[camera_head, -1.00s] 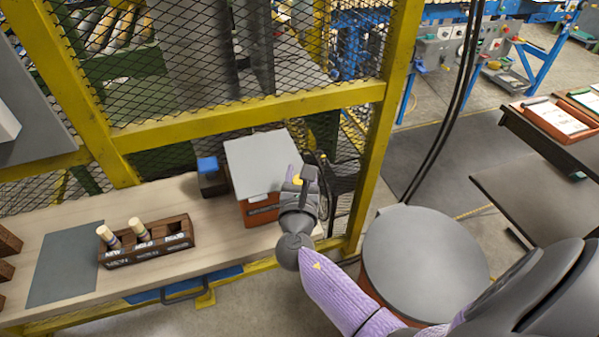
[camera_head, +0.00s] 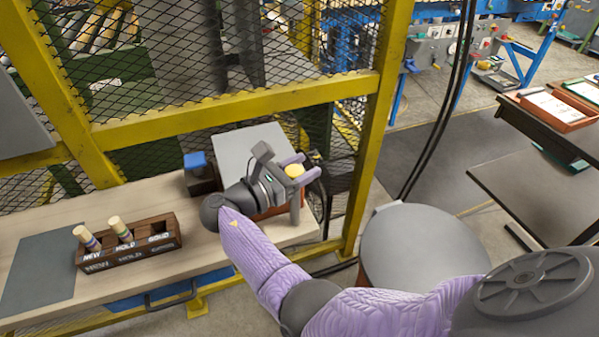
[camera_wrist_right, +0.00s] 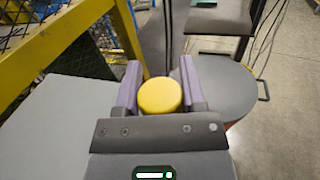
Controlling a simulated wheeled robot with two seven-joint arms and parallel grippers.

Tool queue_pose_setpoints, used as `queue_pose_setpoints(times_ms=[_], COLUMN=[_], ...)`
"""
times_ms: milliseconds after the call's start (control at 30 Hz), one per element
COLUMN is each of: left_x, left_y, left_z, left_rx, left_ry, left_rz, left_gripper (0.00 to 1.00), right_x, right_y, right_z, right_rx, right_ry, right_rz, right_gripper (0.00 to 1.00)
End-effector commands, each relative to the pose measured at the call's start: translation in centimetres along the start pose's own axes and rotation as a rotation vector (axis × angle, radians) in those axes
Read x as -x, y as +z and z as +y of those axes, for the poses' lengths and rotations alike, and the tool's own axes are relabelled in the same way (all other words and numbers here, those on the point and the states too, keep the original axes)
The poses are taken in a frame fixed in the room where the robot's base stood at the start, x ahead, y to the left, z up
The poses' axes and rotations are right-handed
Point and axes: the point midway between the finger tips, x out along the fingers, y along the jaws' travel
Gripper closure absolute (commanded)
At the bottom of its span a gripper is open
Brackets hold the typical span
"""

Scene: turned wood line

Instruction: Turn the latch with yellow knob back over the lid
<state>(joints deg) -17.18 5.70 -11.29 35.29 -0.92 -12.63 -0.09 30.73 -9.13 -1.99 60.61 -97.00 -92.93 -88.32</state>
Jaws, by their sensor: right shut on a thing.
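The yellow knob (camera_head: 294,171) of the latch is at the right side of the box, between the fingers of my right gripper (camera_head: 297,174). In the right wrist view the knob (camera_wrist_right: 160,96) sits between the two purple fingers (camera_wrist_right: 160,85), which are shut on it. The box lid (camera_head: 244,146) is a flat grey plate on a reddish-brown box; it also shows at the left of the right wrist view (camera_wrist_right: 52,125). My wrist and gripper cover the box's front and the lid's near right part. The latch arm under the knob is hidden. My left gripper is not in view.
A small block with a blue top (camera_head: 196,160) stands left of the box. A wooden rack (camera_head: 130,245) with two pegs stands on the bench beside a grey mat (camera_head: 38,272). A yellow mesh fence (camera_head: 230,108) runs behind. A round grey-topped stool (camera_head: 425,243) stands to the right.

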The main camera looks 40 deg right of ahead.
Motion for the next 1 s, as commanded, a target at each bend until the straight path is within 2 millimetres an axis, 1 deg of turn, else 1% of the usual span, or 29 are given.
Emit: queue_pose_setpoints(times_ms=[33, 100, 300, 900, 933, 967, 1000], left_x=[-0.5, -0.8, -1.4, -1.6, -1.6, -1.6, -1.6], left_y=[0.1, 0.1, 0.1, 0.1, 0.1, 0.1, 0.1], left_z=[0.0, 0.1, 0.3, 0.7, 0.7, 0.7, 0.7], left_rx=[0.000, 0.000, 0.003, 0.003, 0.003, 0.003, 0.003], left_ry=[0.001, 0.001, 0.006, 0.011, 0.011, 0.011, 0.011], left_rz=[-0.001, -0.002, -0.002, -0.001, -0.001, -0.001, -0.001], left_gripper=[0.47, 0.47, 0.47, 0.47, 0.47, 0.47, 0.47], right_x=[0.0, 0.0, 0.0, 0.0, 0.0, 0.0, 0.0], right_y=[-0.2, -0.2, -0.1, 0.1, 0.1, 0.1, 0.1], right_z=[0.0, 0.0, -0.2, -0.2, -0.2, -0.2, -0.2], right_rx=[-0.001, -0.002, -0.002, -0.002, -0.002, -0.002, -0.001], right_ry=[-0.023, -0.056, -0.122, -0.153, -0.153, -0.153, -0.152], right_rz=[-0.002, -0.003, -0.005, -0.005, -0.005, -0.005, -0.005], right_gripper=[1.00, 1.00, 1.00, 1.00, 0.42, 0.36, 0.27])
